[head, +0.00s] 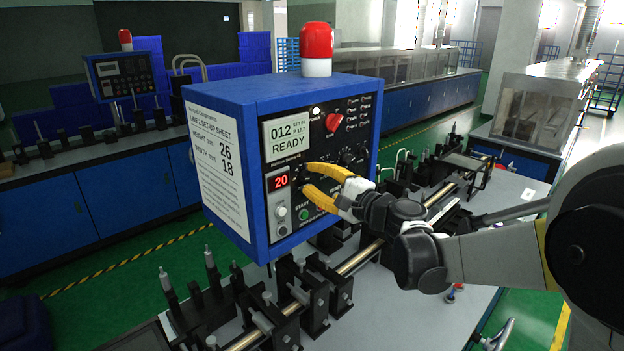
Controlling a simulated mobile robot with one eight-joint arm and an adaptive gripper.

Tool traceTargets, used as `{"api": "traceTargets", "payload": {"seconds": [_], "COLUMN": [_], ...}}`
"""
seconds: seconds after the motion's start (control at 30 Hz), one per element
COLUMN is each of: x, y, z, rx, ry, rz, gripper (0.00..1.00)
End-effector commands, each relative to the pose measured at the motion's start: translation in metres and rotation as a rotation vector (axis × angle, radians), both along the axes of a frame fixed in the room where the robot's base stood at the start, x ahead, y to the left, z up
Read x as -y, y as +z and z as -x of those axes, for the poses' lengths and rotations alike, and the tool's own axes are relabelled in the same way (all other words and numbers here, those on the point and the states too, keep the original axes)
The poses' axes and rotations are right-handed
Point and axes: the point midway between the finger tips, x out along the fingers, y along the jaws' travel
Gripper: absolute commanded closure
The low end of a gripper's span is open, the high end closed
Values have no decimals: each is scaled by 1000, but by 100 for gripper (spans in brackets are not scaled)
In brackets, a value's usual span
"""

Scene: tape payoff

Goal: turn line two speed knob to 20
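A blue control box (258,88) stands in the centre with a dark front panel. Its red display (280,181) reads 20. Two small round controls (281,211) sit below that display. My gripper (306,179) has yellow fingers spread apart, with the tips close to the panel just right of the display. I cannot clearly make out a knob between the fingers, nor whether they touch one. Part of the panel is hidden behind the fingers. A black knob (348,157) shows above the upper finger, and a red knob (333,122) sits higher up.
A grey screen (288,138) reads 012 and READY. A green START button (304,214) is near the lower finger. A red lamp (317,42) tops the box. A set-up sheet (217,165) covers its left side. Rods and black clamps (314,301) crowd the bench below.

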Motion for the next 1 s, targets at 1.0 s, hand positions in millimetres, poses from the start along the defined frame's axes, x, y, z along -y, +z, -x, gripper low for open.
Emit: {"api": "traceTargets", "payload": {"seconds": [1.0], "x": [84], "y": [0], "z": [84], "rx": [0], "ry": [0], "rz": [0], "gripper": [68]}}
